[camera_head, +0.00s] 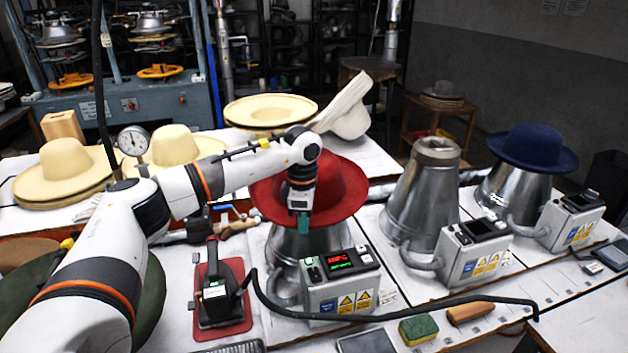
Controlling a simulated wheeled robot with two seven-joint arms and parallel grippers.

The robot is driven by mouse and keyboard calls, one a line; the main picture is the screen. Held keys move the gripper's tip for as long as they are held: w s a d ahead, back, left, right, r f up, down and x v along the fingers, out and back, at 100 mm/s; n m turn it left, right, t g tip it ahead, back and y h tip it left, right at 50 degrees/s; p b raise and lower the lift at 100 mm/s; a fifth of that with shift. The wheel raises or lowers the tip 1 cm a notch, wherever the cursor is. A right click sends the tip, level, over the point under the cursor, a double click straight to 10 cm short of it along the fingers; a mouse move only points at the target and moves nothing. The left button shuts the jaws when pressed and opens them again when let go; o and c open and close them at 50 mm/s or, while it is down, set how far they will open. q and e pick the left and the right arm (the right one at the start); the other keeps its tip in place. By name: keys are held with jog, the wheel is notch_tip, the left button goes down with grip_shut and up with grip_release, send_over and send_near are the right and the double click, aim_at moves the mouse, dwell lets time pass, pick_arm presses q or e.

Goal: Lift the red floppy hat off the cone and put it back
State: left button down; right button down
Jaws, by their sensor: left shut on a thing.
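The red floppy hat (343,190) sits over the left metal cone (312,243), its wide brim roughly level. I cannot tell whether it touches the cone. My left arm reaches in from the left and across the hat's front. My left gripper (301,224) points down at the front brim and is shut on the hat; its teal fingertips show just below the brim edge. The wrist hides part of the crown and brim. My right gripper is not in view.
A control box (342,283) with a lit display stands before the cone. A bare cone (424,195) and a blue hat (533,148) on another cone stand to the right. An iron (217,290) on a red pad and a black hose (400,312) lie in front. Cream hats (66,165) are behind left.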

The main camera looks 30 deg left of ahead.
pick_arm(q)
jog(key=shift+a+r+p, duration=0.1)
jog(key=shift+r+p, duration=0.8)
jog(key=shift+r, duration=0.25)
notch_tip(320, 180, up, 8)
jog(key=p, duration=0.5)
jog(key=shift+p, duration=0.3)
dwell(0.7)
